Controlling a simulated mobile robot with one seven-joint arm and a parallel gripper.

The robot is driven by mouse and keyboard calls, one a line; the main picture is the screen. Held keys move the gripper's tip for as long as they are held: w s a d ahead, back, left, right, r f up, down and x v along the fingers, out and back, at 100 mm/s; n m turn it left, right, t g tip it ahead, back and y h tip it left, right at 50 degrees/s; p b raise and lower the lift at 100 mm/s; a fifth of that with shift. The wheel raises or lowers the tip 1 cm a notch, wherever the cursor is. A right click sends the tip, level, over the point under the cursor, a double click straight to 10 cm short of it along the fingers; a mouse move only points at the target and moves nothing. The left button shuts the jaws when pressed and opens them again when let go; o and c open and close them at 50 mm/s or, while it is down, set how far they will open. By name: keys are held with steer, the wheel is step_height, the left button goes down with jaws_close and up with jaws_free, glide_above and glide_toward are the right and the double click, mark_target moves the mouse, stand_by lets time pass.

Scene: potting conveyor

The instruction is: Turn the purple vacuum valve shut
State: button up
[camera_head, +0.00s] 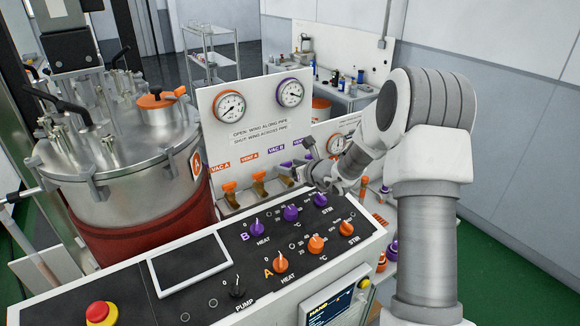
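A white panel (238,152) carries a row of valves under the labels VAC A, VENT A, VAC B and a purple label partly covered by my arm. Panel text says open is wing along pipe, shut is wing across.
Orange-handled valves (229,187) stand left of my gripper. A console (205,290) with purple and orange knobs (290,213) and a red button (101,313) lies in front. A steel vessel (115,180) stands left. Two gauges top the panel.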

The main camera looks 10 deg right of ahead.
steer(key=shift+o, duration=0.5)
steer(key=shift+s+d+r, duration=0.15)
steer(key=shift+s+d, duration=0.1)
steer(key=shift+s, duration=0.25)
steer(key=b+v, duration=0.2)
steer(key=v, duration=1.4)
steer(key=shift+s+r, duration=0.15)
steer(key=shift+r, duration=0.05)
steer(key=shift+a, duration=0.15)
